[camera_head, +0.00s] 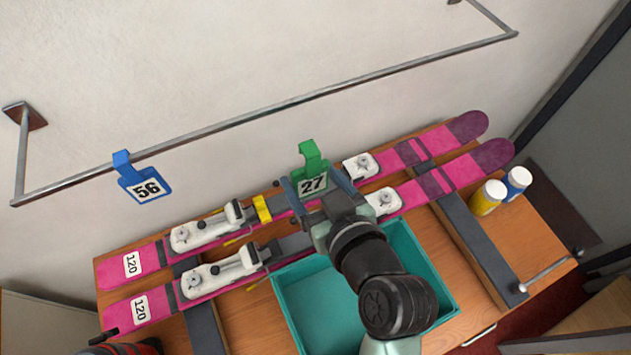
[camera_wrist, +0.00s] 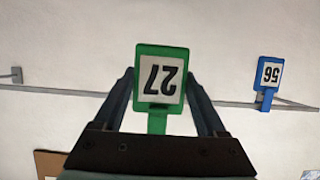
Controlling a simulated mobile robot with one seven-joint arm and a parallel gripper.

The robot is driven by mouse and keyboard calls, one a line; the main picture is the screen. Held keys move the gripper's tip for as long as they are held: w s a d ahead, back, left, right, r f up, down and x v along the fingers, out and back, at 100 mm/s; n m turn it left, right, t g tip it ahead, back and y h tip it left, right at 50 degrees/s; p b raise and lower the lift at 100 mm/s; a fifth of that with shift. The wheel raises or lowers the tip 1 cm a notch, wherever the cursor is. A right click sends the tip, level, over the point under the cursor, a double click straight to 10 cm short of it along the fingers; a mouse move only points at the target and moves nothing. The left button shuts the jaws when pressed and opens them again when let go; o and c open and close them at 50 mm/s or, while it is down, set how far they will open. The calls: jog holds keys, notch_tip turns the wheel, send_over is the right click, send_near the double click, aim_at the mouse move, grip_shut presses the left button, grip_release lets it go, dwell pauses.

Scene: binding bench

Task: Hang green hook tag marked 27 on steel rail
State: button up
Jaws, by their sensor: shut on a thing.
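The green hook tag marked 27 (camera_head: 310,157) is held upright in my gripper (camera_head: 318,187), its hook end upward in the head view. In the wrist view the green tag (camera_wrist: 161,78) sits between the two fingers of my gripper (camera_wrist: 162,90), its number upside down. My gripper is shut on it. The steel rail (camera_head: 290,102) runs along the wall above the bench. In the head view the tag shows below the rail, with a gap between them. In the wrist view the rail (camera_wrist: 227,104) passes behind the gripper.
A blue tag marked 56 (camera_head: 146,188) hangs on the rail's left part. Pink skis (camera_head: 450,140) with white bindings lie across the bench below. A teal tray (camera_head: 290,290) sits under my arm. Yellow (camera_head: 487,198) and blue (camera_head: 516,182) bottles stand at the right. The rail's middle and right are clear.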

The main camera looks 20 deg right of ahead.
aim_at(314, 175)
jog(key=w+r+x, duration=0.1)
jog(key=r+x, duration=0.1)
jog(key=x, duration=0.9)
jog(key=shift+w+r+b, duration=0.15)
jog(key=shift+b, duration=0.2)
dwell(0.9)
dwell(0.3)
jog(key=o, duration=1.3)
jog(key=shift+c, duration=0.2)
jog(key=b+v, duration=0.3)
jog(key=v, duration=1)
jog(key=shift+r+b, duration=0.1)
jog(key=shift+b, duration=0.25)
